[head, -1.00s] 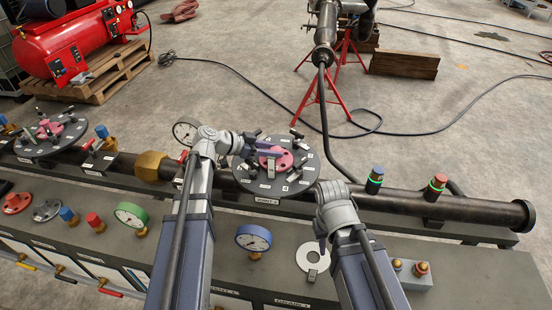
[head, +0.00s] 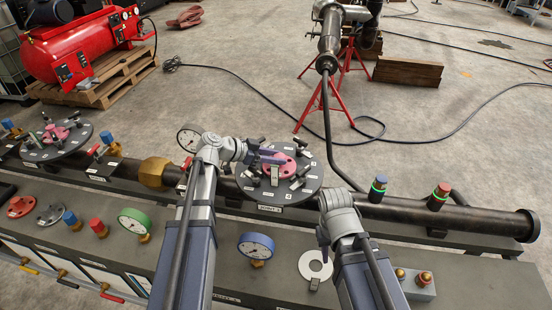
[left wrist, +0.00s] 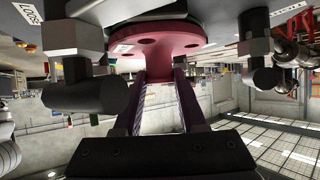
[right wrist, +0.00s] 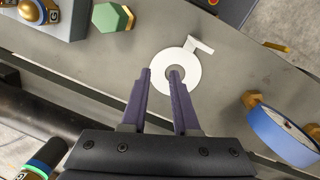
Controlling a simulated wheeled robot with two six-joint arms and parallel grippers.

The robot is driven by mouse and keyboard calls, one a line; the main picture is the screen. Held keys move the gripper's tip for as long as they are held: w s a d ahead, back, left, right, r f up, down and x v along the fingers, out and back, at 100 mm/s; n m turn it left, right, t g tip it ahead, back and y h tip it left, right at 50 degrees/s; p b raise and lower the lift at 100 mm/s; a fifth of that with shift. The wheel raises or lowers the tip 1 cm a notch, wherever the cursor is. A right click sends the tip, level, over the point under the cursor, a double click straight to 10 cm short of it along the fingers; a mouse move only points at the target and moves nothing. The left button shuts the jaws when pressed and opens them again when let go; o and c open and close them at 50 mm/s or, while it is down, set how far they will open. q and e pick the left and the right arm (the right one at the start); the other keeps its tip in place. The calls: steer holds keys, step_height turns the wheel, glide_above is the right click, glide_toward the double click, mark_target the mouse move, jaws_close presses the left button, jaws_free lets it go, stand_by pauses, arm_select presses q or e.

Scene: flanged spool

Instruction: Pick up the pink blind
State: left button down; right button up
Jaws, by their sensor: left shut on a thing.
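The pink blind (head: 280,161) is a round disc with bolt holes, at the dark round plate (head: 262,194) labelled as a joint in the head view. In the left wrist view the blind (left wrist: 165,45) fills the top, with a narrower stem running down between the fingers. My left gripper (head: 268,156) is shut on this stem. I cannot tell whether the blind touches the plate. My right gripper (right wrist: 157,78) is open and empty above the bench, near a white ring tag (right wrist: 189,83). Its fingers barely show in the head view.
Several dark bolts and clamps (head: 301,183) stand around the blind on the plate. A second round plate (head: 50,148) with a pink part is at the far left. A blue gauge (head: 255,245) and two lit buttons (head: 378,188) stand near the pipe.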

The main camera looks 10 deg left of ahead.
arm_select(q)
step_height(320, 180, up, 10)
steer(key=p, duration=0.9)
steer(key=shift+f, duration=0.1)
steer(key=shift+f, duration=0.1)
